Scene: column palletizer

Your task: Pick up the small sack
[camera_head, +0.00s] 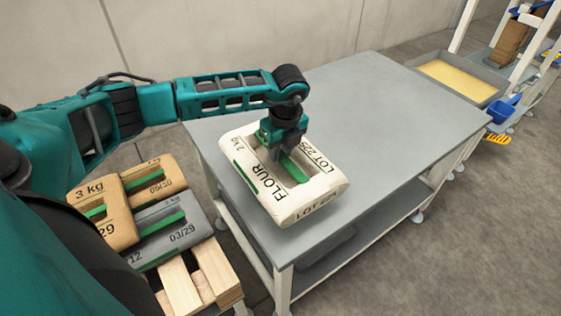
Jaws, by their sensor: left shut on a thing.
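The small sack is a cream-white sack (316,196) marked "FLOUR 2 kg" and "LOT 225", with green strips and a recessed handle in its top. It is at the near left part of the grey table (400,115). My left gripper (284,150) comes down from above and is shut on the sack at its handle. The fingertips are mostly hidden in the recess. I cannot tell whether the sack's underside touches the table top. My right gripper is not in view.
More sacks, brown (100,215) and grey (168,232), lie on a wooden pallet (212,268) at the lower left. A grey tray (490,90) with yellow contents is beyond the table, near blue bins (502,111). The table's far part is clear.

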